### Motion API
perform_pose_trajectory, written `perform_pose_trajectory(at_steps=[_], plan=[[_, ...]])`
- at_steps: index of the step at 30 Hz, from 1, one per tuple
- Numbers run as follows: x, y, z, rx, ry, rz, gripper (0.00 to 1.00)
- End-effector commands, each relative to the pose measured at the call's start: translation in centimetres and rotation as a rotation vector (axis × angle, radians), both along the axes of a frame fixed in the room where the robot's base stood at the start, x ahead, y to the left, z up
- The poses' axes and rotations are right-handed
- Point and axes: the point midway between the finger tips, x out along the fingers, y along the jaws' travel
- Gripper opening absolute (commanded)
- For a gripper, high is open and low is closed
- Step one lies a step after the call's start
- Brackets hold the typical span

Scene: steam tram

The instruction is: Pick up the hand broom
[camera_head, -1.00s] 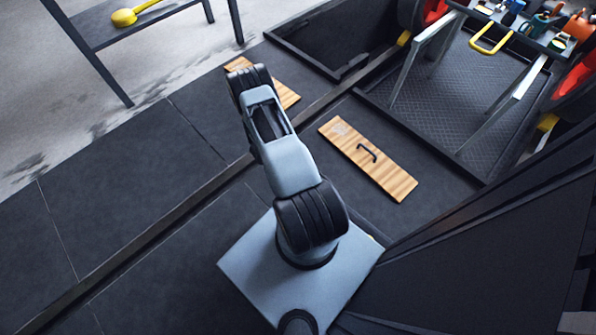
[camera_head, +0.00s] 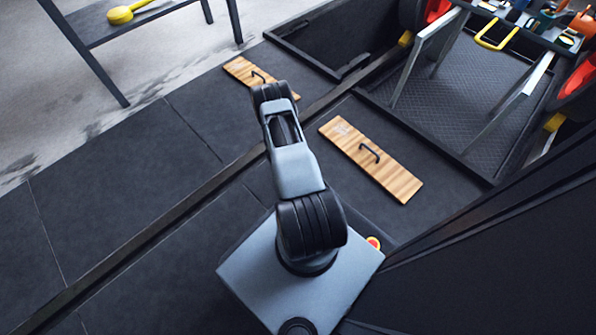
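I cannot make out a hand broom for certain. A yellow thing with a rounded head and a thin handle (camera_head: 122,14) lies on a dark bench at the top left; I cannot tell if it is a broom. Several small tools (camera_head: 548,20) crowd a table at the top right, too small to tell apart. My arm rises from its base in the middle of the view, far from both. My gripper does not show; the far end of the arm hides it.
Two wooden boards with black handles lie on the dark floor, one beyond my arm (camera_head: 236,68) and one right of it (camera_head: 395,181). An open pit (camera_head: 325,35) lies at the top centre. A dark wall (camera_head: 500,270) stands close at right. The left floor is clear.

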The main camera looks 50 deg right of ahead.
Motion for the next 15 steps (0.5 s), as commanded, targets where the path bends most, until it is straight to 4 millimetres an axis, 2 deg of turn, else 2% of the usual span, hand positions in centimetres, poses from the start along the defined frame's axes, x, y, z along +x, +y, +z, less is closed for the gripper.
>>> perform_pose_trajectory(at_steps=[1, 8, 15], plan=[[-0.08, -0.32, -0.71, 0.0, 0.0, -0.002, 0.48], [-0.05, -0.48, -0.64, 0.0, 0.0, 0.0, 0.48], [-0.05, -0.48, -0.63, 0.0, 0.0, 0.0, 0.27]])
